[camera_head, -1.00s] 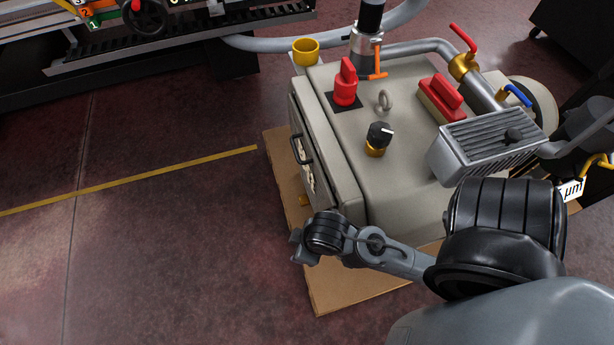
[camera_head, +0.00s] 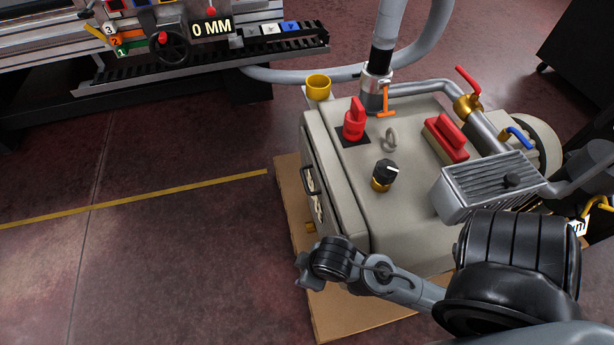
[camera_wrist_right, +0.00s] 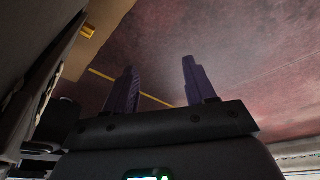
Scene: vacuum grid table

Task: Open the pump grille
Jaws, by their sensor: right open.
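The grey vacuum pump (camera_head: 415,170) stands on a cardboard sheet in the head view. Its grille panel (camera_head: 341,200) is on the left side, upright against the body, with a dark handle (camera_head: 309,180) on its outer face. The slats are mostly hidden by the steep angle. My right gripper (camera_head: 307,270) is low by the panel's near lower corner, apart from the handle. In the right wrist view its two fingers (camera_wrist_right: 163,88) are spread with nothing between them, and a pump side (camera_wrist_right: 22,50) rises at the left. My left gripper is not in view.
A yellow cup (camera_head: 318,88), red switch (camera_head: 355,122) and black knob (camera_head: 384,174) sit on the pump. The cardboard (camera_head: 350,312) lies beneath. The floor left of the pump is clear apart from a yellow line (camera_head: 150,198). A machine bench (camera_head: 200,60) stands behind.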

